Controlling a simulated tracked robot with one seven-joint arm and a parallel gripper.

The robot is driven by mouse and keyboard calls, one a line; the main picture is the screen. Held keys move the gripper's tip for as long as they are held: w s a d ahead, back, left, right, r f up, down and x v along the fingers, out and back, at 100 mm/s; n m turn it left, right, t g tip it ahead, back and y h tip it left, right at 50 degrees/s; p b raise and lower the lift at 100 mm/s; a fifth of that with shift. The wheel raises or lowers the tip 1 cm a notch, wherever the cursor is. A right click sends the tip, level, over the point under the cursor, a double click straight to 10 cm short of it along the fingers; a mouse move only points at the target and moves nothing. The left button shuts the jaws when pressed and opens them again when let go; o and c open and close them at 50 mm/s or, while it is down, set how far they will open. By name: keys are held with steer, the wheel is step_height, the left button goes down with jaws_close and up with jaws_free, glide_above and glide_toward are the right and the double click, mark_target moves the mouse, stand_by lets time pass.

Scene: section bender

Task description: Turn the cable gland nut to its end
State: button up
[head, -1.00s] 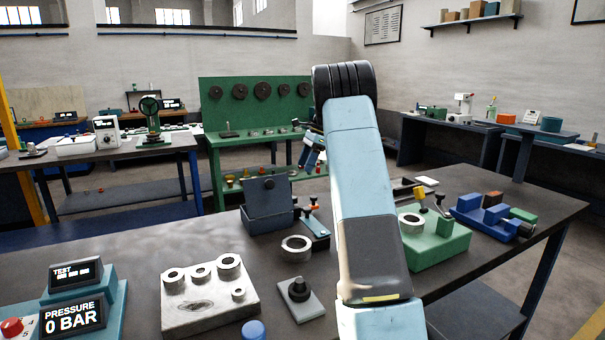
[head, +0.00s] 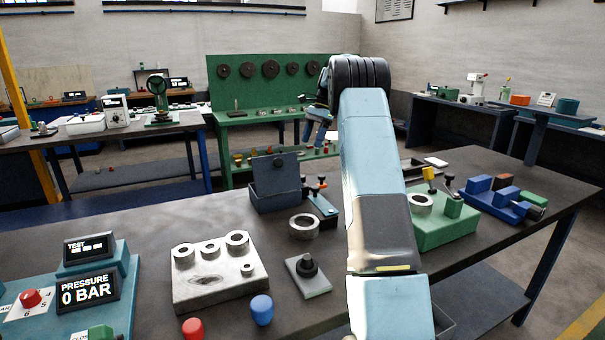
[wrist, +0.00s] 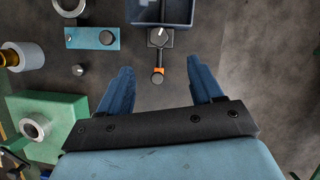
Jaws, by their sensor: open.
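What looks like the cable gland nut is a dark round fitting with a pale mark (wrist: 160,37), at the near side of an open dark box (wrist: 163,10) in the wrist view. A short dark stem with an orange band (wrist: 157,64) extends from it towards me. My gripper (wrist: 160,63) is open, with one blue finger on each side of the stem line and clear gaps on both sides. Nothing is held. My arm hides part of the bench.
A blue plate (wrist: 92,38), a ring and a green block (wrist: 38,125) lie left of the fingers in the wrist view. In the head view a pale block with rings (head: 215,285) and a black-knobbed plate (head: 308,278) stand in front.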

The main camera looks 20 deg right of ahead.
mark_target(302, 175)
steer(key=shift+n, duration=0.4)
steer(key=x, duration=1.3)
steer(key=shift+s+a+f, duration=0.1)
steer(key=shift+f, duration=0.15)
steer(key=shift+c, duration=0.4)
steer(key=c, duration=1)
